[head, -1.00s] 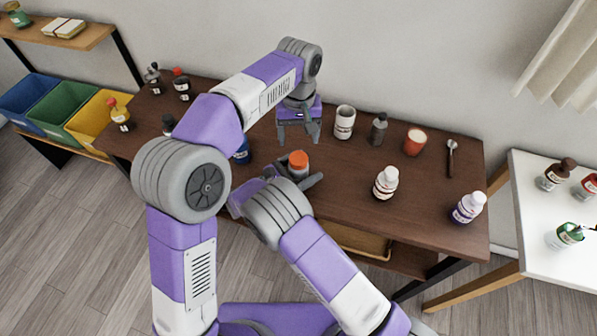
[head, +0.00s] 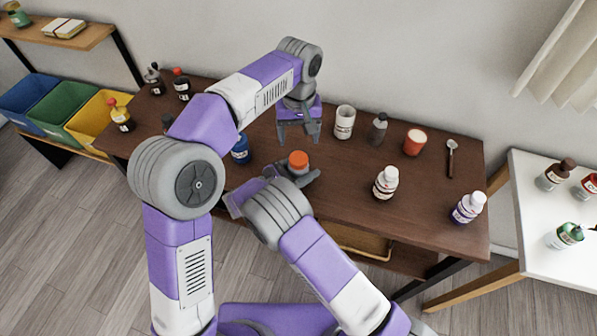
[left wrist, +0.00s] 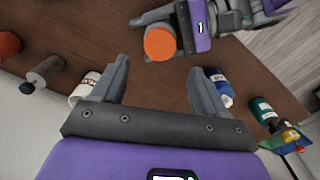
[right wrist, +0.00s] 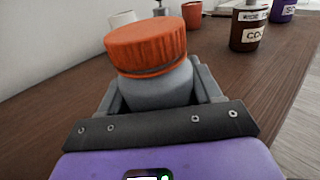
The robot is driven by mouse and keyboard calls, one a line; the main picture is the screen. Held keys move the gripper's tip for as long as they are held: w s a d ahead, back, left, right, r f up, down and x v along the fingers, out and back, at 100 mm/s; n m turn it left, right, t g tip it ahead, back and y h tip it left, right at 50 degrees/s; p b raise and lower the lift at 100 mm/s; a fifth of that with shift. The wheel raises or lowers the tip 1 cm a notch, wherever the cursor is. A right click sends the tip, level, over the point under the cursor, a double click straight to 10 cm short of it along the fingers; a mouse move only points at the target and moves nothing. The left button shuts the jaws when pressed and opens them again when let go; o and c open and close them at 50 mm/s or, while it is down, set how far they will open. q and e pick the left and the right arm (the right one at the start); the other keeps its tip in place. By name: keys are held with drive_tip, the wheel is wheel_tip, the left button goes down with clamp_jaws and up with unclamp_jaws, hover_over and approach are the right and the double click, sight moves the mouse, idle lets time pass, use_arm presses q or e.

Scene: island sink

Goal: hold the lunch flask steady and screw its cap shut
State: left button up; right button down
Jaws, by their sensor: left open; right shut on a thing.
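The lunch flask (right wrist: 157,88) is a grey rounded body with an orange cap (right wrist: 147,45) on top. A thin dark line shows under the cap's rim, and the cap looks slightly tilted in the right wrist view. My right gripper (head: 299,177) is shut around the flask's body, which stands upright at the table's front part. My left gripper (head: 298,138) is open and empty, behind the flask and apart from it. In the left wrist view the orange cap (left wrist: 160,43) lies beyond the open fingers (left wrist: 154,85). The flask's lower body is hidden by my right gripper.
On the dark table (head: 335,205) a white cup (head: 344,122), a grey bottle (head: 377,129) and a red cup (head: 414,142) stand right of my left gripper. A blue bottle (head: 240,150) stands left of the flask. A white-capped bottle (head: 386,183) stands to its right.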

sight(299, 158)
use_arm(q)
wheel_tip(299, 158, down, 8)
drive_tip(key=shift+f, duration=0.1)
idle(0.7)
drive_tip(key=c, duration=1.1)
drive_tip(key=m, duration=0.8)
drive_tip(key=o, duration=1.2)
